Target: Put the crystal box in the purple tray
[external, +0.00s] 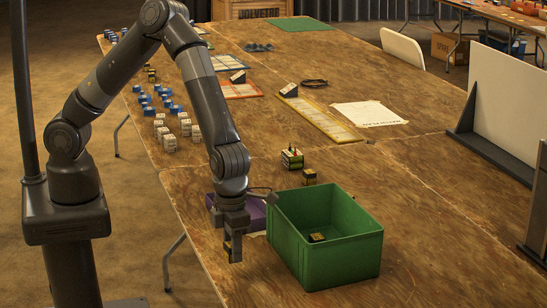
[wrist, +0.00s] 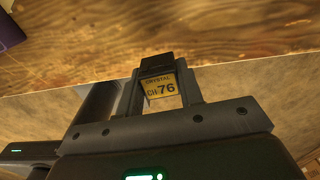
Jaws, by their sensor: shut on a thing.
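The crystal box (wrist: 160,90) is a small black and yellow box with "CRYSTAL CH 76" on its label. My gripper (external: 234,245) is shut on it, with a finger on each side of it in the wrist view. In the external view the gripper points down near the table's front left edge, in front of the purple tray. The purple tray (external: 255,214) sits on the table left of the green bin, partly hidden by my gripper. A purple corner shows at the upper left of the wrist view (wrist: 8,32).
A deep green bin (external: 335,252) stands right of my gripper with a small box (external: 317,237) inside. Two small boxes, one larger (external: 292,158) and one smaller (external: 309,176), stand behind it. White and blue blocks stand farther back at left. Table is clear at front right.

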